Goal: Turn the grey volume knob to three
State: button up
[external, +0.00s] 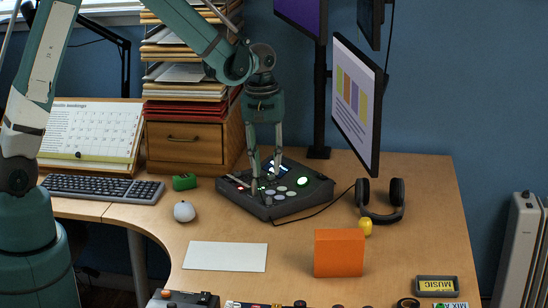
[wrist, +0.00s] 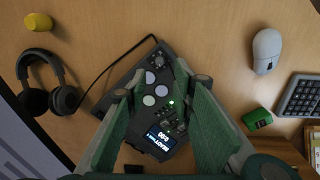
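The dark control console (external: 290,207) sits on the desk below my gripper (external: 265,184). Its top carries several round pale discs, a lit green-white disc (external: 302,181) and a small lit screen (wrist: 160,138). The screen's text is upside down in the wrist view and too small to read surely. I cannot tell which round control is the grey volume knob; one pale grey disc (wrist: 161,90) shows between the fingers. My gripper also shows in the wrist view (wrist: 160,74), pointing down with its fingers apart and nothing visibly held. The fingers hide parts of the console; contact is unclear.
A cable runs from the console to headphones (external: 381,200), beside a yellow object (external: 365,222). An orange block (external: 339,252) and white sheet (external: 225,256) are in front; a monitor (external: 357,100) overhangs right.

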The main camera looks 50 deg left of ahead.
jog(key=shift+a+r, duration=0.1)
jog(key=shift+r, duration=1.5)
jog(key=shift+s+r, duration=0.1)
jog(key=shift+s, duration=0.05)
jog(key=s+a+r+m+t, duration=0.2)
jog(key=s+r+m+t, duration=0.15)
jog(key=s+r, duration=1.05)
jog(key=s+r+m+t, duration=0.1)
jog(key=s+m, duration=0.1)
jog(key=s, duration=0.6)
jog(key=s+a+r+m+t, duration=0.1)
jog(key=s+m+t, duration=0.1)
jog(key=s, duration=0.7)
jog(key=shift+a+m, duration=0.25)
jog(key=shift+m, duration=0.6)
jog(key=shift+r, duration=0.1)
jog(key=shift+c, duration=0.2)
dwell(1.3)
